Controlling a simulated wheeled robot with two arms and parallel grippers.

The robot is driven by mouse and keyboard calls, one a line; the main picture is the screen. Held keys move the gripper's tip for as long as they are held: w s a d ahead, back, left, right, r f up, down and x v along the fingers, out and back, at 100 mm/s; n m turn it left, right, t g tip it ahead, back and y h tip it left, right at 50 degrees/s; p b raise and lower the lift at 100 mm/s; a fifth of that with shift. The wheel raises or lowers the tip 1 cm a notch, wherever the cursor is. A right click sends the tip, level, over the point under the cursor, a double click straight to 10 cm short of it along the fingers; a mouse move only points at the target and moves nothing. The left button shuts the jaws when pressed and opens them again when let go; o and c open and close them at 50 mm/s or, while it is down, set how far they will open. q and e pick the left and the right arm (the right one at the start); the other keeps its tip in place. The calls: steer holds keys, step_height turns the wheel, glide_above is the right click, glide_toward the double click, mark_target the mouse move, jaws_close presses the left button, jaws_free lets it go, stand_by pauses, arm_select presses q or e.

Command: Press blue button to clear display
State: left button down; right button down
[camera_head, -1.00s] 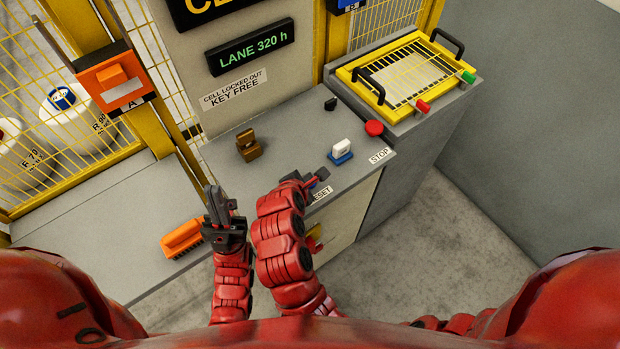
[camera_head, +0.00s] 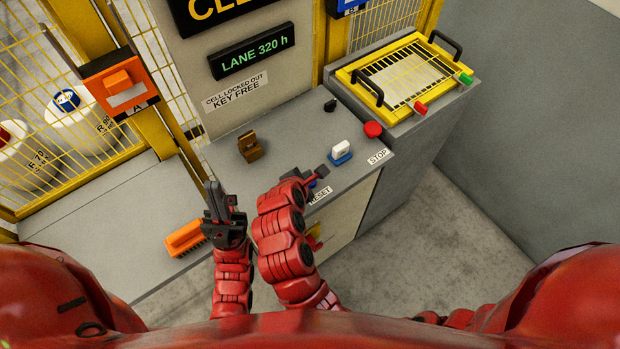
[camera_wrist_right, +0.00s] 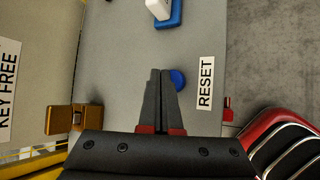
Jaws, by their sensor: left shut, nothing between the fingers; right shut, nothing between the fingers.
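The blue button (camera_wrist_right: 178,79) sits on the grey console beside the RESET label (camera_wrist_right: 205,82) in the right wrist view. In the head view only a bit of its blue (camera_head: 313,184) shows beneath my right gripper (camera_head: 319,173). In the wrist view my right gripper (camera_wrist_right: 160,74) is shut and empty, its tips just left of the button and overlapping its edge; contact cannot be told. My left gripper (camera_head: 213,196) is shut and empty, left of the right arm. A display (camera_head: 252,50) reads "LANE 320 h"; a larger one (camera_head: 226,12) above it is cut off.
A brown block (camera_head: 249,147), a white-and-blue piece (camera_head: 341,151) and a red stop button (camera_head: 373,130) stand on the console. An orange brush (camera_head: 184,238) lies at left. A yellow-framed grille (camera_head: 405,72) stands at back right. Yellow mesh fencing is at left.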

steer(key=shift+r+p, duration=2.55)
steer(key=shift+p, duration=0.35)
steer(key=shift+s+f, duration=0.1)
steer(key=shift+f, duration=0.05)
